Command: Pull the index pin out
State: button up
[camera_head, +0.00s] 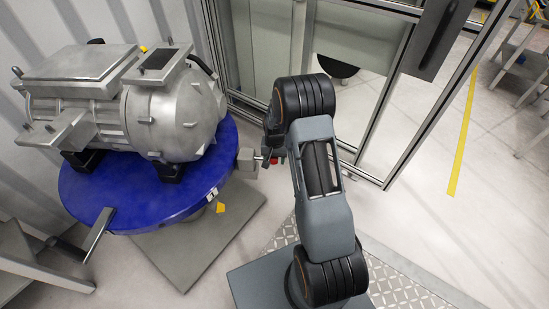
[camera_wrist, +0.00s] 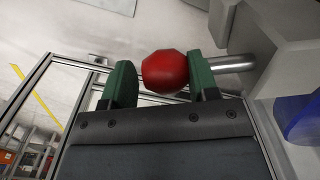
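The index pin shows in the wrist view as a steel rod (camera_wrist: 233,63) with a round red knob (camera_wrist: 165,71) at its end. The rod runs right into a grey bracket (camera_wrist: 285,40), which also shows beside the turntable in the head view (camera_head: 248,162). My gripper (camera_wrist: 162,82) has two green fingers on either side of the knob. The right finger is at the rod, just behind the knob. A thin gap shows between the left finger and the knob. In the head view the knob (camera_head: 274,160) is mostly hidden by my wrist.
A grey metal drive unit (camera_head: 175,115) rests on a blue round turntable (camera_head: 125,212) at the left. A metal bar (camera_head: 98,234) juts out at the turntable's front left. A framed glass guard (camera_head: 420,115) stands behind and to the right of my arm.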

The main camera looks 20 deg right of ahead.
jog(key=shift+a, duration=0.1)
dwell(0.3)
jog(key=shift+r, duration=0.25)
notch_tip(320, 180, up, 13)
jog(key=p, duration=0.3)
jog(key=shift+r, duration=0.15)
dwell(0.3)
